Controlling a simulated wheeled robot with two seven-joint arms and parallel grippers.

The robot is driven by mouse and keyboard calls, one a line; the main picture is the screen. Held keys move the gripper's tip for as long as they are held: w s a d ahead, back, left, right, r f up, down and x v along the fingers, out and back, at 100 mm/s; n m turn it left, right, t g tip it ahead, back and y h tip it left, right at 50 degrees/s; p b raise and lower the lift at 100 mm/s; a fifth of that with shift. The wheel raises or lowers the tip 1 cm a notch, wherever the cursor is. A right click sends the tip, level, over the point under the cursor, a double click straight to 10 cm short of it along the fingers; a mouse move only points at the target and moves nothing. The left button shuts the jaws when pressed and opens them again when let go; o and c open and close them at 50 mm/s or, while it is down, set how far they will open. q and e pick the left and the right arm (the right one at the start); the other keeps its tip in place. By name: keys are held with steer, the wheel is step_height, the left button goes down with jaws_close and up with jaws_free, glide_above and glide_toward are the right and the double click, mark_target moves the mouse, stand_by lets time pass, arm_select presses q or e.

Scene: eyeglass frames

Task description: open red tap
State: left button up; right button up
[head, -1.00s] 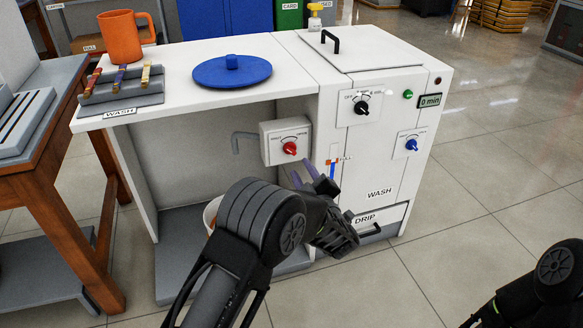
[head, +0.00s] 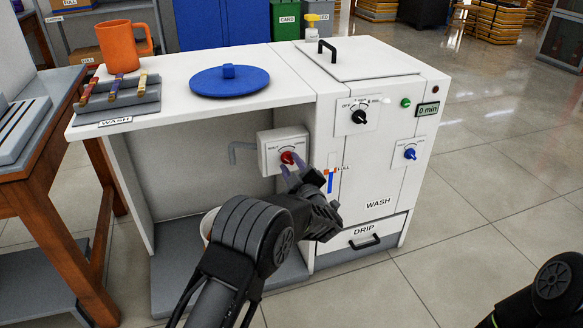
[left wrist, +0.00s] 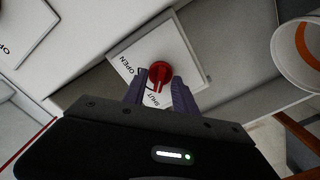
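The red tap (head: 287,158) is a round red knob on a white box under the counter. In the left wrist view the tap (left wrist: 160,72) sits on a plate marked OPEN and SHUT, and its narrow grip seems to point towards SHUT. My left gripper (head: 290,174) is at the tap, with its purple fingers spread. In the left wrist view the gripper (left wrist: 160,84) has one fingertip on each side of the knob, with a gap seemingly left. Only part of my right arm shows at the lower right; its gripper is out of view.
The white wash cabinet (head: 390,185) has a black dial (head: 359,117) and a blue knob (head: 410,154). A grey spout (head: 235,150) is left of the tap box. A white bucket (left wrist: 301,60) is below. A blue lid (head: 230,80) lies on the counter.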

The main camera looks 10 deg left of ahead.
arm_select(q)
jaws_close()
stand_by(0.3)
stand_by(0.3)
